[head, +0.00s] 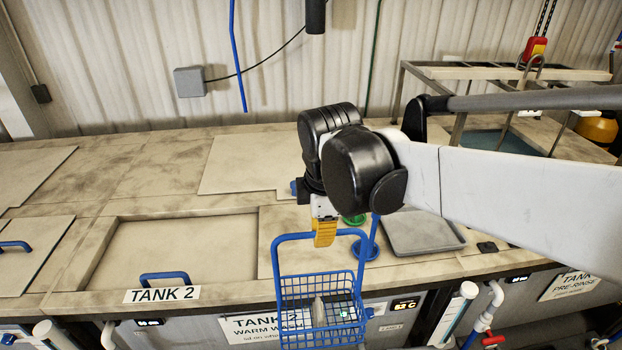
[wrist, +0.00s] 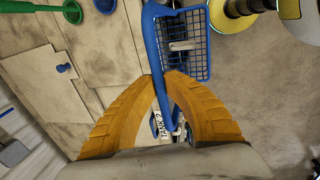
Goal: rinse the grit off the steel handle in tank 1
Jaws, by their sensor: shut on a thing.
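My gripper (head: 325,238) has yellow fingers and is shut on the tall handle of a blue wire basket (head: 340,285). The basket hangs below it in front of the counter edge. A small grey piece (head: 318,308), perhaps the steel handle, shows in the basket; any grit is too small to tell. In the wrist view my fingertips (wrist: 160,76) close on the blue handle bar, with the basket (wrist: 205,45) beyond and a pale piece (wrist: 182,46) in it. At right, a sign reading TANK and PRE-RINSE (head: 570,285) is partly cut off. Behind my arm is an open tank with bluish water (head: 487,140).
The TANK 2 lid (head: 185,250) with a blue handle lies left of the basket. A grey tray (head: 425,235) and a blue round piece (head: 366,251) rest on the counter to the right. A metal frame (head: 510,72) and red hoist block (head: 535,48) stand over the open tank.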

